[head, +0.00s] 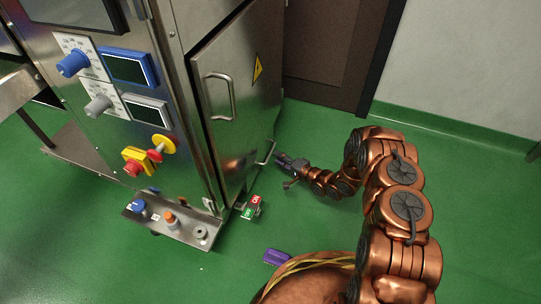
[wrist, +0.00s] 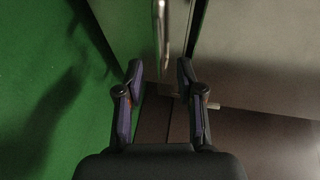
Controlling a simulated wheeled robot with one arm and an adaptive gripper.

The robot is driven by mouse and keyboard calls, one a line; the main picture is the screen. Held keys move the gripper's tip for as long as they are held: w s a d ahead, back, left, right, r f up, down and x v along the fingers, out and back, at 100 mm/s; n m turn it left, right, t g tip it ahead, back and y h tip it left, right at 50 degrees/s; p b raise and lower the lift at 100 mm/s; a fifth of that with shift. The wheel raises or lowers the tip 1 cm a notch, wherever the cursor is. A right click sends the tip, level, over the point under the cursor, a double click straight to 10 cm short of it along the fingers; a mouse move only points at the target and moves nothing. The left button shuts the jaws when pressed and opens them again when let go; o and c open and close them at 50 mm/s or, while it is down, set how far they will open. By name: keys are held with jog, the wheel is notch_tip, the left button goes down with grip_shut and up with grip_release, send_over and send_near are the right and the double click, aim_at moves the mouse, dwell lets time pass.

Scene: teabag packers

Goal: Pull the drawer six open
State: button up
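The steel machine cabinet (head: 180,60) stands at the left and centre of the head view. A small bar handle (head: 266,153) sits low on its right-hand side, near the floor; no number six is readable on it. My gripper (head: 279,160) is right beside this handle, at the end of my outstretched arm. In the wrist view the two dark fingers (wrist: 160,72) are apart, and the metal handle (wrist: 162,30) runs down toward the gap between their tips. I cannot tell whether the bar is inside the gap. The drawer front is mostly hidden from view, and I cannot tell whether it stands open.
A door with a larger handle (head: 218,96) and a yellow warning sign (head: 257,68) is above. A low control panel (head: 172,218), a red-green switch (head: 252,207) and a purple object (head: 277,257) are nearer. Green floor (head: 470,200) is free to the right.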

aim_at(271, 152)
jog(key=shift+b+x, duration=0.95)
jog(key=shift+x, duration=1.8)
grip_shut()
